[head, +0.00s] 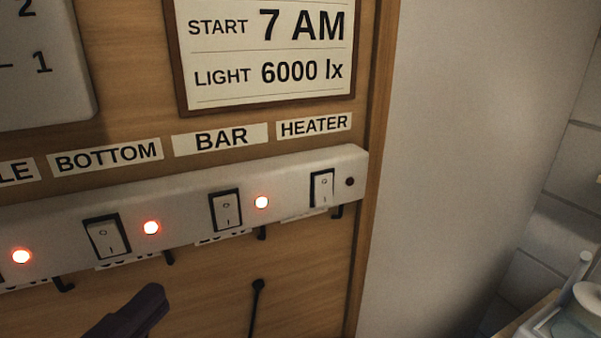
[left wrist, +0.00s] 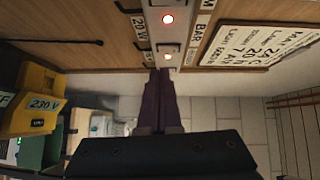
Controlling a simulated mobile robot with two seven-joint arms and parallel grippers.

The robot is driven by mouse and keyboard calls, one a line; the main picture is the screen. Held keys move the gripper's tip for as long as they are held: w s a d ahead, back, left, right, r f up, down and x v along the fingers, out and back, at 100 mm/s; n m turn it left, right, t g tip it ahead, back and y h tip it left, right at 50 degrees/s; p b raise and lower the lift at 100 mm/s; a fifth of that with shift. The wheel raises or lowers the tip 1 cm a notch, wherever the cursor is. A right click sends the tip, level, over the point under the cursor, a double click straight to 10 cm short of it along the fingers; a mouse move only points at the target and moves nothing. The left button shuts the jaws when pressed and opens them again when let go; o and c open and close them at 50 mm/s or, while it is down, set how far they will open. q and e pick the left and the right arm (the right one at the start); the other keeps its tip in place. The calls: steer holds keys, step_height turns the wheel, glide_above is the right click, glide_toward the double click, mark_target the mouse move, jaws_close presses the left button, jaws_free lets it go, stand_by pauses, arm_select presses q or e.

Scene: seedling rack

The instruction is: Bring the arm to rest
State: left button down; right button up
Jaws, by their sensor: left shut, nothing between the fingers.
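My left gripper (head: 150,297) is at the bottom of the head view, in front of the wooden panel and below the switch strip (head: 185,190). Only its dark fingers show there. In the left wrist view my left gripper (left wrist: 160,78) has its fingers together, with nothing held between them. The fingertips appear near the end of the strip in that view; I cannot tell the exact gap. My right gripper is in neither view.
The BOTTOM switch (head: 106,236) and BAR switch (head: 225,209) have lit red lamps beside them. The HEATER switch (head: 322,188) has a dark lamp. Hooks and a hanging black rod (head: 256,300) are below. A yellow box marked 230 V (left wrist: 35,100) shows in the wrist view.

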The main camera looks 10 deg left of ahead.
arm_select(q)
steer(key=a+f+n+g+y, duration=0.4)
steer(key=a+n+g+y, duration=0.15)
steer(key=n, duration=0.45)
steer(key=s+d+f+n+g+h, duration=0.2)
steer(key=s+f+n+g+h, duration=0.15)
steer(key=s+n+g, duration=0.45)
steer(key=w+d+p+v, duration=0.1)
steer(key=w+p+v, duration=0.1)
steer(key=p+v, duration=1.1)
steer(key=shift+d+r+m+y+p, duration=0.3)
steer(key=shift+r+y+p, duration=0.1)
steer(key=shift+r+p, duration=0.45)
steer(key=shift+f, duration=0.1)
